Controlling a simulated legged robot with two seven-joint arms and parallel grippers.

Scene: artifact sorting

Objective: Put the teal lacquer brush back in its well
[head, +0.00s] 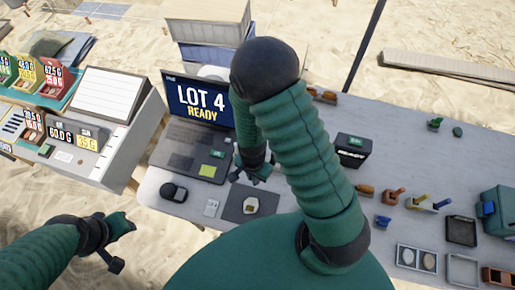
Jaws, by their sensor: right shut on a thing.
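My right gripper (254,176) is in front of the laptop's right side, above the dark mat. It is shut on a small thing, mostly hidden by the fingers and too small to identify. I cannot make out the teal lacquer brush for certain. Which well belongs to the teal brush cannot be told. My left gripper (121,243) is empty, its fingers apart, over the sand left of the table.
The laptop (196,108) reads LOT 4 READY. A dark mat (235,208) bears a pale piece. A black READY box (352,150), trays (461,231) and a teal case (495,212) stand to the right.

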